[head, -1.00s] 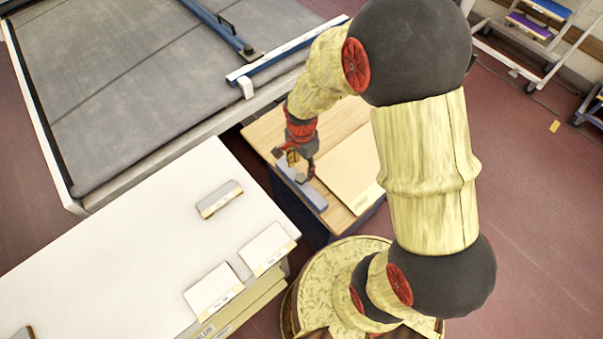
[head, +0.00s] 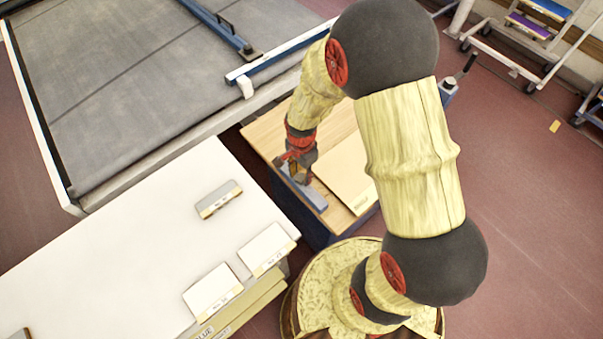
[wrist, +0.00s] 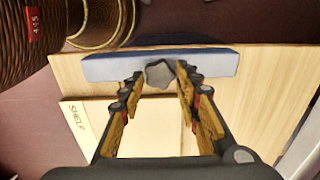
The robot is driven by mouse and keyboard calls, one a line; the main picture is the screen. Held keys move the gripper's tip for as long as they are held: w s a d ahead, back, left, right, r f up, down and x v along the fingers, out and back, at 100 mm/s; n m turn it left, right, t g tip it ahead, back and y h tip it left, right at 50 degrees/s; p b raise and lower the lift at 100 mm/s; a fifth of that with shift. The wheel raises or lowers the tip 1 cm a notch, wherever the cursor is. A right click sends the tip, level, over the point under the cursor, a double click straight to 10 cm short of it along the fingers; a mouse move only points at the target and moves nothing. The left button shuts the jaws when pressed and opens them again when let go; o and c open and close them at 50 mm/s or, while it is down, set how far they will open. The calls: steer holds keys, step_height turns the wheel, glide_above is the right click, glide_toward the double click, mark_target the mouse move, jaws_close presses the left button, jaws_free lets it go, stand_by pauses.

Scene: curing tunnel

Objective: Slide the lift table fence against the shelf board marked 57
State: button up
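The lift table (head: 262,134) has a wooden top. The fence (head: 314,199) is a blue-grey bar along its left side; it also shows in the wrist view (wrist: 105,68), with a grey star-shaped knob (wrist: 160,74) on its near side. A pale shelf board (head: 345,180) lies flat on the top, to the right of the fence with a strip of bare wood between. In the wrist view the board (wrist: 88,135) reads "SHELF"; its number is not readable. My gripper (wrist: 160,79) is open, its fingertips on either side of the knob, with narrow gaps showing.
A white table (head: 120,235) with several small labelled blocks stands at the left front. A large grey bed with a pale frame (head: 130,155) is behind the lift table. Carts (head: 525,55) stand at the far right.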

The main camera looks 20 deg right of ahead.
jaws_close()
stand_by(0.5)
steer(key=d, duration=0.1)
steer(key=w+d, duration=0.1)
steer(key=d, duration=0.2)
steer(key=shift+w+d, duration=0.3)
steer(key=shift+d, duration=0.1)
steer(key=shift+o, duration=1.9)
jaws_free()
steer(key=shift+o, duration=0.3)
steer(key=shift+r, duration=0.1)
